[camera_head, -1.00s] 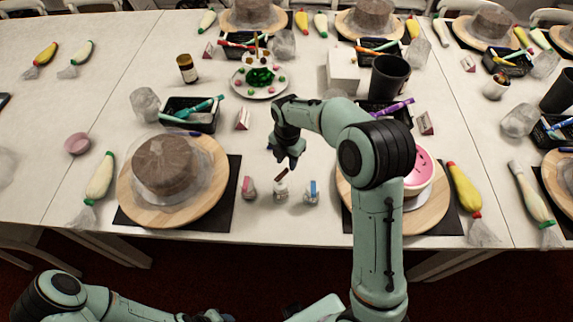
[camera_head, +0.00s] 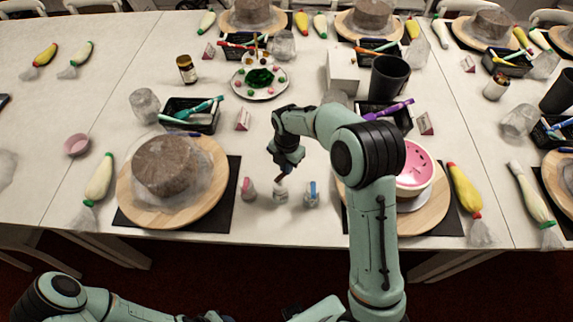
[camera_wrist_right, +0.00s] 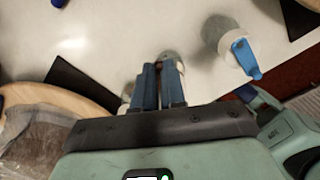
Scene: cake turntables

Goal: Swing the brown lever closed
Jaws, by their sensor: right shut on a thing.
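Three small pale bottles stand in a row in the head view. The middle one (camera_head: 281,195) has the brown lever (camera_head: 281,178), a short dark stick slanting up from its top. My right gripper (camera_head: 284,170) is over it, pointing down, with its tips at the lever. In the right wrist view its blue fingers (camera_wrist_right: 160,68) are nearly together, and they hide the lever. The body of the middle bottle (camera_wrist_right: 168,57) shows just past the fingertips.
A bottle with a pink lever (camera_head: 248,188) stands close on the left, one with a blue lever (camera_head: 312,192) close on the right. Cakes on round boards stand on both sides.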

